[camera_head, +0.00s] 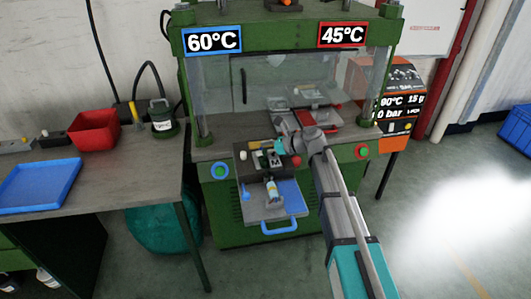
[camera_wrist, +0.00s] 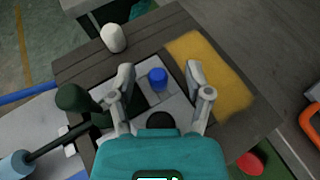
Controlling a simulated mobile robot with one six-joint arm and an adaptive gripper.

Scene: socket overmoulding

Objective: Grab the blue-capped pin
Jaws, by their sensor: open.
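The blue-capped pin (camera_wrist: 157,78) shows in the wrist view as a round blue cap seen from above, on a grey plate (camera_wrist: 178,106) set in a dark block. My gripper (camera_wrist: 160,72) is open, with one finger to the left and one to the right of the blue cap. A gap shows on both sides, and I cannot tell how far above the cap the fingertips are. In the head view my gripper (camera_head: 281,147) is over the dark block at the front of the press, and I cannot make out the blue cap there.
In the wrist view a white-capped piece (camera_wrist: 113,38), a dark green knob (camera_wrist: 72,97) and a yellow patch (camera_wrist: 212,75) lie around the pin. In the head view a blue tray (camera_head: 40,190) and a red bin (camera_head: 94,131) stand on the left table.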

